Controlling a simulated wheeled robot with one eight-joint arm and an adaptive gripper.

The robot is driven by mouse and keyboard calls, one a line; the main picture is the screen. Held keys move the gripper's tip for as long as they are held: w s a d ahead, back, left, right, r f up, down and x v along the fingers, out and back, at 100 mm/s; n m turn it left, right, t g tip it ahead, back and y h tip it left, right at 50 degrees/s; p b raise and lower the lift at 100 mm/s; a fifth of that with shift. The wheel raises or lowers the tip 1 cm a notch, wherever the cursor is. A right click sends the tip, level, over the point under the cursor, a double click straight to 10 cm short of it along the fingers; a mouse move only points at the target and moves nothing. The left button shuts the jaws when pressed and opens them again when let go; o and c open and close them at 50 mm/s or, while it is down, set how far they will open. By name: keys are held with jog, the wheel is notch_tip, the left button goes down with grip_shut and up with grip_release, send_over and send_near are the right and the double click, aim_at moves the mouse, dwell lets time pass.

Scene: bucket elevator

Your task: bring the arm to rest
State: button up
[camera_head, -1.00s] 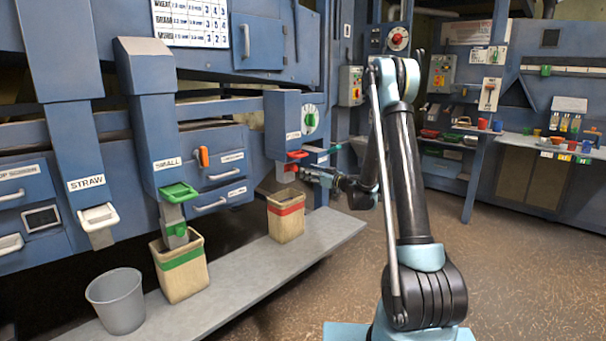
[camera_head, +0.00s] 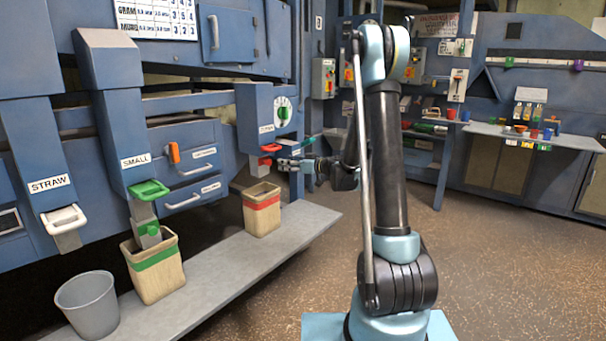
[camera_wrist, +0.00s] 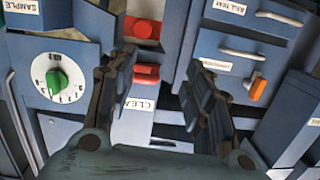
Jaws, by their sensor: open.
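My gripper (camera_wrist: 165,100) is open in the wrist view, with nothing between its two dark fingers. A red handle (camera_wrist: 145,75) and a larger red piece (camera_wrist: 142,28) on the blue machine show beyond and between the fingers. In the head view my gripper (camera_head: 290,163) is small, in front of the blue machine near the red spout handle (camera_head: 270,148). I cannot tell from there whether it touches anything. My arm reaches from its base on the right of the picture toward the machine.
A red-banded bin (camera_head: 262,212), a green-banded bin (camera_head: 155,270) and a grey bucket (camera_head: 88,303) stand on the grey ledge (camera_head: 225,270). A green dial (camera_wrist: 60,82) and an orange handle (camera_wrist: 258,90) flank my fingers. Brown floor (camera_head: 480,270) is open at right.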

jog(key=s+d+r+m+g+h, duration=0.1)
jog(key=s+d+r+g+h, duration=0.15)
jog(key=s, duration=0.85)
jog(key=s+d+f+m+g+h, duration=0.1)
jog(key=s+d+f+m+h, duration=0.2)
jog(key=s+d, duration=0.4)
jog(key=s+d+f+m+g+h, duration=0.2)
jog(key=s+d, duration=0.6)
jog(key=s, duration=0.9)
jog(key=s+d+f+m+g+h, duration=0.1)
jog(key=s+d+f+m+h, duration=0.3)
jog(key=s, duration=0.9)
jog(key=d+f+h, duration=0.2)
jog(key=d, duration=0.2)
jog(key=shift+d+g, duration=0.25)
jog(key=shift+g, duration=0.1)
jog(key=shift+w+f, duration=0.15)
jog(key=shift+w, duration=0.25)
